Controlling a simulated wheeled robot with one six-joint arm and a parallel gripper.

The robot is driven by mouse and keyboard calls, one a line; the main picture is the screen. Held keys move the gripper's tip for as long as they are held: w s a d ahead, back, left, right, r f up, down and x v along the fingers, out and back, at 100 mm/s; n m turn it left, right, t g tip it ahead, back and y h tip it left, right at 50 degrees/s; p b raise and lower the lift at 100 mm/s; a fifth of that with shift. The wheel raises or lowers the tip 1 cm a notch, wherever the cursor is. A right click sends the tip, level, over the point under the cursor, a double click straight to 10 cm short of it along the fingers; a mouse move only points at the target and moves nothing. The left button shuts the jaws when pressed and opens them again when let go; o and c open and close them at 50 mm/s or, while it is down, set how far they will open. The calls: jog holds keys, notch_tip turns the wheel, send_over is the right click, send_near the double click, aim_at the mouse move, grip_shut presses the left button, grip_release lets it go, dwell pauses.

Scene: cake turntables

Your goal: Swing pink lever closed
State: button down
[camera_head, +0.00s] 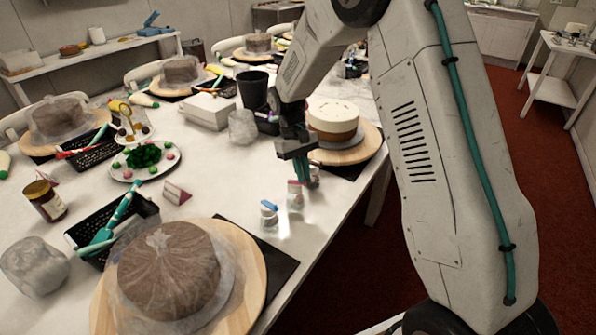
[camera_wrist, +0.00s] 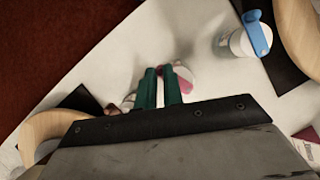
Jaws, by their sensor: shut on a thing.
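A small pale bottle (camera_head: 295,202) with a pink lever (camera_head: 295,187) stands near the table's right edge. My gripper (camera_head: 307,181) is right at its top, pointing down. In the wrist view, the two teal fingers of my gripper (camera_wrist: 161,72) are close together with a narrow gap. The pink lever (camera_wrist: 186,85) shows beside the right finger, over the white lid (camera_wrist: 188,74). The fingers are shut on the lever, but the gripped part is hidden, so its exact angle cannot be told.
A similar bottle with a blue lever (camera_head: 270,206) stands close by. A wrapped brown cake (camera_head: 168,268) sits on a turntable in front, and a white-and-brown cake (camera_head: 333,121) is behind my gripper. A black cup (camera_head: 253,89) and a white box (camera_head: 207,110) stand farther back.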

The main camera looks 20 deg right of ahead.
jog(key=shift+s+a+m+y, duration=0.2)
jog(key=shift+s+m+y, duration=0.15)
jog(key=shift+m, duration=0.7)
jog(key=shift+s+a+m+y, duration=0.25)
jog(key=shift+m+y, duration=0.2)
jog(key=shift+m, duration=0.6)
jog(key=c, duration=1.5)
grip_release()
jog(key=shift+r, duration=0.1)
jog(key=v, duration=0.7)
jog(key=shift+w+r, duration=0.15)
jog(key=shift+r, duration=0.1)
